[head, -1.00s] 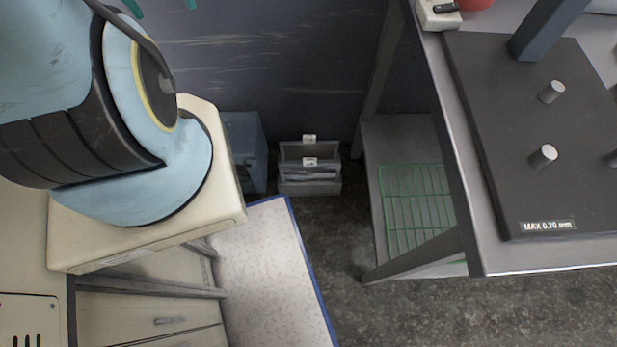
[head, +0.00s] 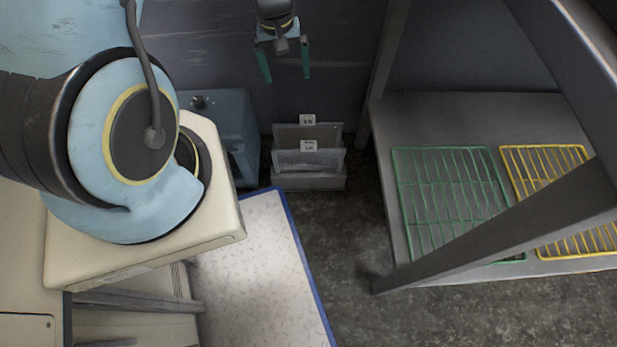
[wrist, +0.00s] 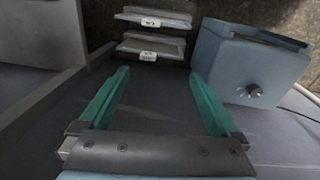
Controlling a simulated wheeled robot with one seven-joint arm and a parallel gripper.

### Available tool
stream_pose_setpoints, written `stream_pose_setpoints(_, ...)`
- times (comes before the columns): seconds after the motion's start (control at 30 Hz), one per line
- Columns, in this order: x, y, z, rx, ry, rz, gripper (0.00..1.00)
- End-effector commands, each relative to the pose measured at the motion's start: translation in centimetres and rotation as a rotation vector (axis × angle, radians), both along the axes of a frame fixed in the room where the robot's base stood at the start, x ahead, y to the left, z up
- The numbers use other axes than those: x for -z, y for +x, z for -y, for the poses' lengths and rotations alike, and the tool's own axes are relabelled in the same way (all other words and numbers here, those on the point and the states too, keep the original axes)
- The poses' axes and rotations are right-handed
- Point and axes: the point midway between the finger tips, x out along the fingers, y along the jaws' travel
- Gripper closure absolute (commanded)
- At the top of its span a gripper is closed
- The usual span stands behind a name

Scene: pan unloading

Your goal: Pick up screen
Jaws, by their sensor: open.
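Two grey framed panels with small white labels, which look like screens, stand one behind the other in a low grey holder (head: 310,182) on the floor. The front screen (head: 290,160) and the rear screen (head: 328,132) also show in the wrist view, the nearer one (wrist: 165,46) below the farther one (wrist: 172,21). The label text is too small to read surely. My gripper (head: 287,78) has teal fingers, open and empty, above the screens in the head view. In the wrist view the fingertips (wrist: 158,72) point toward the screens, touching neither.
A blue-grey box with a knob (head: 230,125) stands just left of the holder; it is on the right in the wrist view (wrist: 250,68). A bench with a lower shelf (head: 450,112) is at right, bearing a green wire rack (head: 450,190) and a yellow one (head: 555,160).

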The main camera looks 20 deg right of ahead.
Motion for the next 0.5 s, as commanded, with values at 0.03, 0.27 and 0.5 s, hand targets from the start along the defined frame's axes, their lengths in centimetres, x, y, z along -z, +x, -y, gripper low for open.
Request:
stream_pose_setpoints(0.03, 5.0, -1.0, 1.1, 0.016, 0.017, -0.010, 0.03)
stream_pose_setpoints(0.27, 14.2, -3.8, 3.3, 0.043, 0.068, -0.011, 0.03)
stream_pose_setpoints(0.5, 17.5, -4.4, 3.6, 0.046, 0.084, -0.010, 0.03)
